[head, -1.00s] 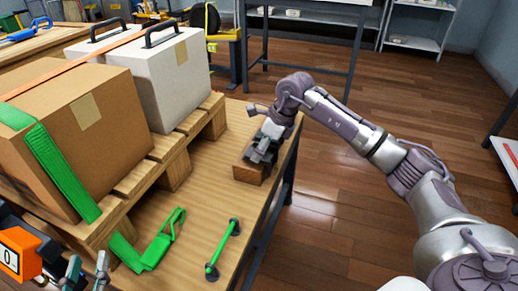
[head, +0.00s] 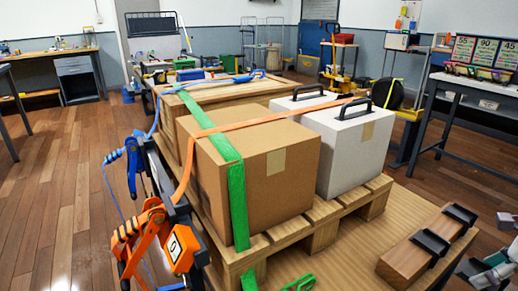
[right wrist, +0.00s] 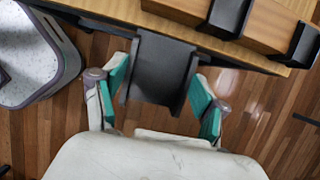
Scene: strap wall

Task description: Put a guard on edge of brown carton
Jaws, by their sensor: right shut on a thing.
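The brown carton (head: 262,180) stands on a pallet in the head view, with a green strap (head: 237,200) and an orange strap (head: 262,124) over it. My right gripper (head: 490,272) is at the lower right edge, beside the wooden block (head: 405,262). In the right wrist view my right gripper (right wrist: 158,82) is shut on a black guard (right wrist: 160,60), held off the block. Two black guards (head: 458,214) (head: 430,242) sit on the block; they also show in the right wrist view (right wrist: 230,14). My left gripper is not in view.
Two white boxes (head: 352,150) with black handles stand right of the carton on the pallet (head: 335,215). An orange ratchet with a display (head: 182,248) and a blue buckle (head: 133,165) hang at the left. The tabletop (head: 372,235) between pallet and block is bare.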

